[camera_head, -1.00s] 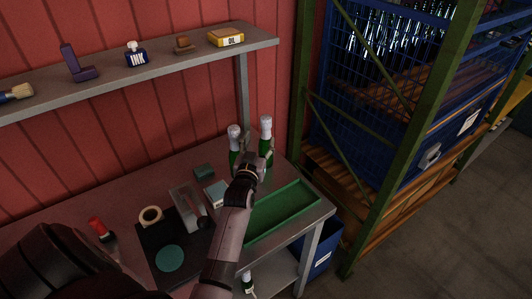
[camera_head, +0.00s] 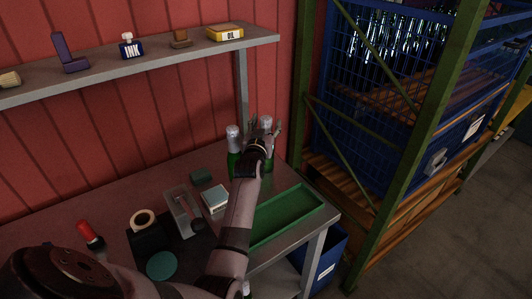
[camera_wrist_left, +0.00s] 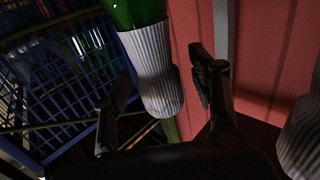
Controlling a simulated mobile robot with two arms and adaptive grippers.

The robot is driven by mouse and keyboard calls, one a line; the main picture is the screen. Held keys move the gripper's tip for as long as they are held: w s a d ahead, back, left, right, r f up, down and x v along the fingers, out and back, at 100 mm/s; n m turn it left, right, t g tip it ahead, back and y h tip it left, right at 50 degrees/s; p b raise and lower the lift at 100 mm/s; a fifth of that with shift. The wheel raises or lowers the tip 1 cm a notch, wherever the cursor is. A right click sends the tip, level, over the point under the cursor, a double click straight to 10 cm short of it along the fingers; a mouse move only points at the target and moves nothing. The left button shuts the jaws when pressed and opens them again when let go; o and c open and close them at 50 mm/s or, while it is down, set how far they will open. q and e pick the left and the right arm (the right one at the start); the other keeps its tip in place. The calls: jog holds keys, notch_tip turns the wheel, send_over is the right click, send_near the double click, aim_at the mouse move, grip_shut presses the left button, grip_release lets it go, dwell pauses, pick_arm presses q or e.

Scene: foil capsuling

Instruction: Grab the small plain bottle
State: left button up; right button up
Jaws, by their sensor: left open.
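Two green bottles with pale foil-wrapped necks stand at the back right of the workbench. The left bottle (camera_head: 233,137) is clear of my fingers. The right bottle (camera_head: 267,122) is partly hidden behind my left gripper (camera_head: 265,130), which is raised at its foil neck. In the left wrist view, a foil neck with green glass (camera_wrist_left: 152,68) shows between the open fingers of my left gripper (camera_wrist_left: 160,92), not clamped. A second foil neck (camera_wrist_left: 302,135) is at the right edge there. I cannot tell which bottle is the small plain one. My right gripper is out of view.
A green tray (camera_head: 318,190) lies at the bench's right end. A grey tray (camera_head: 172,199), a tape roll (camera_head: 143,217) and a red-topped item (camera_head: 85,230) are further left. A shelf (camera_head: 170,60) with ink and oil hangs behind. A blue caged rack (camera_head: 375,120) stands right.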

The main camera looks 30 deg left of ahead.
pick_arm(q)
jog(key=shift+c, duration=0.3)
grip_shut()
dwell(0.3)
dwell(0.3)
jog(key=shift+r, duration=0.15)
